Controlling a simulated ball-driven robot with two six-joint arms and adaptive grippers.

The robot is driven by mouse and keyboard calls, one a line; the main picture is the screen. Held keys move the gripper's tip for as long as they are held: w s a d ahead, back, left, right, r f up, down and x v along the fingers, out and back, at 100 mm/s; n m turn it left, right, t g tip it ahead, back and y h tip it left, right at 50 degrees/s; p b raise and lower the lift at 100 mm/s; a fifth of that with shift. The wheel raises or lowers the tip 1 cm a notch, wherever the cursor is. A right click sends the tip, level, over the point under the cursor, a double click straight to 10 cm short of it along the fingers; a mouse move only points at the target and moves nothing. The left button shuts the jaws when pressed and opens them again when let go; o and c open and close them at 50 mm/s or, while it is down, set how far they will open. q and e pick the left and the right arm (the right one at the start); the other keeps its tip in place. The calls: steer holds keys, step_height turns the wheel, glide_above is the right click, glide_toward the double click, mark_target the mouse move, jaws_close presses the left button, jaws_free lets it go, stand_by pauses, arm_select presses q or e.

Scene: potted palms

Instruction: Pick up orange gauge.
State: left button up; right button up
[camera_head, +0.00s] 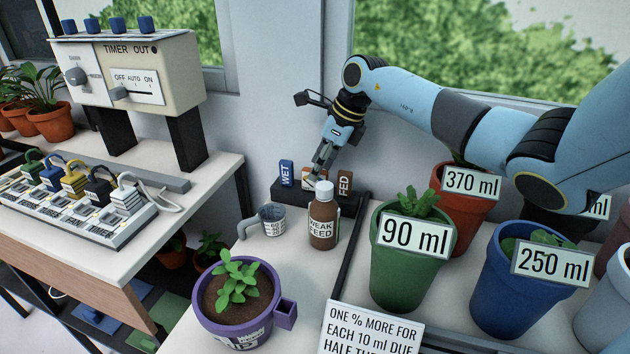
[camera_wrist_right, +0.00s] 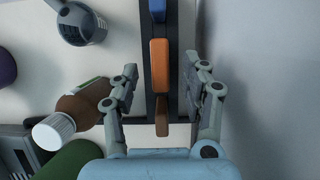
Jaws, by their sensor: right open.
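The orange gauge (camera_wrist_right: 160,68) stands in a dark rack (camera_wrist_right: 174,30) between a blue gauge (camera_wrist_right: 157,10) and a brown gauge (camera_wrist_right: 162,125). In the head view the blue gauge reads WET and the brown one reads FED. My right gripper (camera_head: 318,168) is over the rack in that view and hides part of the orange gauge and its label. In the right wrist view its open fingers (camera_wrist_right: 160,82) lie on either side of the orange gauge, with gaps on both sides. My left gripper is in neither view.
A brown WEAK FEED bottle (camera_head: 323,218) and a grey measuring cup (camera_head: 272,218) stand in front of the rack. A purple pot (camera_head: 240,328) is nearer. Green (camera_head: 400,275) and blue (camera_head: 505,290) pots stand right. The wall is close behind the rack.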

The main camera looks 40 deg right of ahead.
steer(key=shift+x, duration=1.1)
jaws_close()
steer(key=shift+r, duration=0.1)
